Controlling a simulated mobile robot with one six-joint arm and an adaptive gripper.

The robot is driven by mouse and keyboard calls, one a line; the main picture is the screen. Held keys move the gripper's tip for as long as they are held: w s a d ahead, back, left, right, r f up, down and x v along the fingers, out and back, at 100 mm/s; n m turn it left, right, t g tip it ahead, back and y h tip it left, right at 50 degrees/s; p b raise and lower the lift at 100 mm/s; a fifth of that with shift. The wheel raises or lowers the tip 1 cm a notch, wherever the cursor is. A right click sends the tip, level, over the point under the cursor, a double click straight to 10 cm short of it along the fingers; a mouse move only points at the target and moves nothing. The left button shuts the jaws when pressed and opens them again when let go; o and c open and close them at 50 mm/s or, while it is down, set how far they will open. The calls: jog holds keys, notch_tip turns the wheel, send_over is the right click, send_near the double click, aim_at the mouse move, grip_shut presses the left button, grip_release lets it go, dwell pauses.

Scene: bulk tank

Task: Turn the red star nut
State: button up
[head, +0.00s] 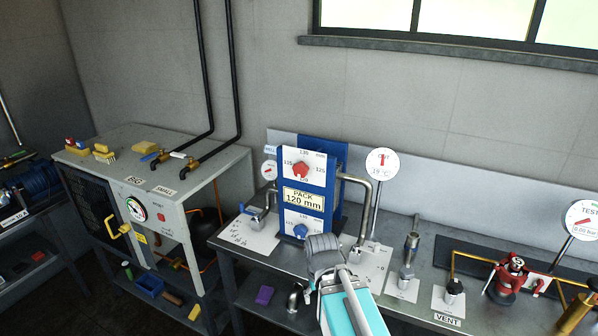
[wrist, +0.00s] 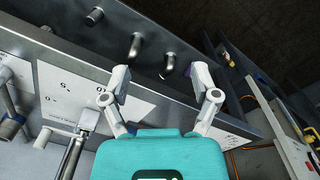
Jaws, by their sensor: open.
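The red star nut (head: 300,170) sits on the upper white dial plate of an upright blue frame marked PACK 120 mm, on the bench. A blue star nut (head: 300,230) sits on the lower dial plate. In the wrist view my gripper (wrist: 160,75) has its two fingers spread with nothing between them; neither star nut can be made out there. In the head view its teal body (head: 350,312) is at the bottom, in front of the bench and below the frame. The fingertips cannot be made out in that view.
A bent metal pipe (head: 358,185) stands just right of the frame, a small tap (head: 258,215) to its left. The metal bench (head: 420,232) carries upright fittings and a red-topped device (head: 513,265) at right. The wrist view shows the bench edge (wrist: 75,60) and pipe stubs (wrist: 135,45).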

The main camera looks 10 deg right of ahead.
jog(key=shift+o, duration=0.6)
jog(key=shift+w+d+r, duration=0.1)
jog(key=shift+w, duration=0.1)
jog(key=m+t+h+p, duration=0.45)
jog(key=t+h, duration=0.55)
jog(key=t, duration=0.5)
send_near(299, 173)
jog(key=v, duration=0.3)
jog(key=shift+w+r+n, duration=0.2)
jog(key=shift+w+n, duration=0.05)
jog(key=shift+n, duration=0.2)
jog(key=x, duration=1.3)
jog(key=shift+w+d+f, duration=0.15)
jog(key=shift+w+d, duration=0.05)
jog(key=shift+d, duration=0.2)
